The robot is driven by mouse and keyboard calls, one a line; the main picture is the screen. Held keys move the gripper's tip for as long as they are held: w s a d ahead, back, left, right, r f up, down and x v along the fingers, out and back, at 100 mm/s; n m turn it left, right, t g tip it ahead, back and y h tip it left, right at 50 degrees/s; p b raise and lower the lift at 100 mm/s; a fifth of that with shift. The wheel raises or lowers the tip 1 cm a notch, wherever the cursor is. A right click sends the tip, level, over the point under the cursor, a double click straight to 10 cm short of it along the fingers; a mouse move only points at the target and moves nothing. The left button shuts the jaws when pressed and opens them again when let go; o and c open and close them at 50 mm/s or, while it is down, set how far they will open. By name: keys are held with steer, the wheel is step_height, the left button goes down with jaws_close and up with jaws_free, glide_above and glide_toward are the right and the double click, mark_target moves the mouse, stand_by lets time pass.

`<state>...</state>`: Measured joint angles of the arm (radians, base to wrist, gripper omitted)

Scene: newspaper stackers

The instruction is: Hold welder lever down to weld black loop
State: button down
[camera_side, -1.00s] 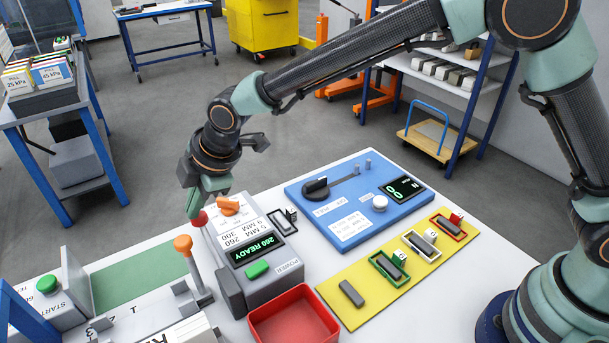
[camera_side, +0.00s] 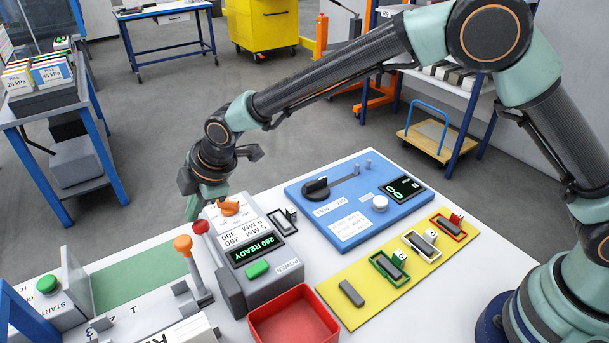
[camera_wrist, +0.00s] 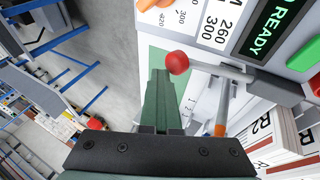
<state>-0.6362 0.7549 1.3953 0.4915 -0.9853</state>
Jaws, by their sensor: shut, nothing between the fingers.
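The welder (camera_side: 262,270) is a grey box whose display reads 260 READY. Its lever (camera_side: 201,227) has a red ball end at the box's left side, and the ball shows in the wrist view (camera_wrist: 178,63). My gripper (camera_side: 193,212) is shut and empty, its tips close beside the ball. In the wrist view its green fingers (camera_wrist: 159,82) point just left of the ball; I cannot tell whether they touch it. The black loop (camera_side: 282,221) is at the welder's far right side, partly hidden by the box.
An orange-tipped lever (camera_side: 183,245) stands left of the welder. A red tray (camera_side: 293,318) is in front. A yellow mat (camera_side: 367,306) with coloured frames and a blue device (camera_side: 345,225) lie to the right. A green strip (camera_side: 140,277) is clear at the left.

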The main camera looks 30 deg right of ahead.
steer(key=shift+s+f, duration=0.1)
steer(key=shift+f, duration=0.1)
step_height(320, 180, up, 14)
steer(key=d, duration=0.1)
steer(key=shift+s+d+f, duration=0.2)
steer(key=shift+d+f, duration=0.05)
steer(key=shift+d, duration=0.05)
stand_by(0.5)
steer(key=s+d+r+m+h, duration=0.1)
steer(key=s+d+r+m, duration=0.15)
steer(key=d, duration=0.45)
steer(key=s+d+r+m+t, duration=0.1)
steer(key=s+d+r+m, duration=0.1)
steer(key=d+m, duration=0.35)
steer(key=s+d+r+m+h, duration=0.1)
steer(key=s+d+r, duration=0.1)
steer(key=d, duration=0.6)
steer(key=s+d+f+m, duration=0.2)
steer(key=s+d+m, duration=0.2)
steer(key=s+d, duration=0.2)
steer(key=s+d+f+m+h, duration=0.1)
steer(key=s+d+f+m, duration=0.2)
steer(key=s+d+m, duration=0.2)
steer(key=s+d, duration=0.2)
steer(key=shift+d+m, duration=0.3)
steer(key=shift+d, duration=0.05)
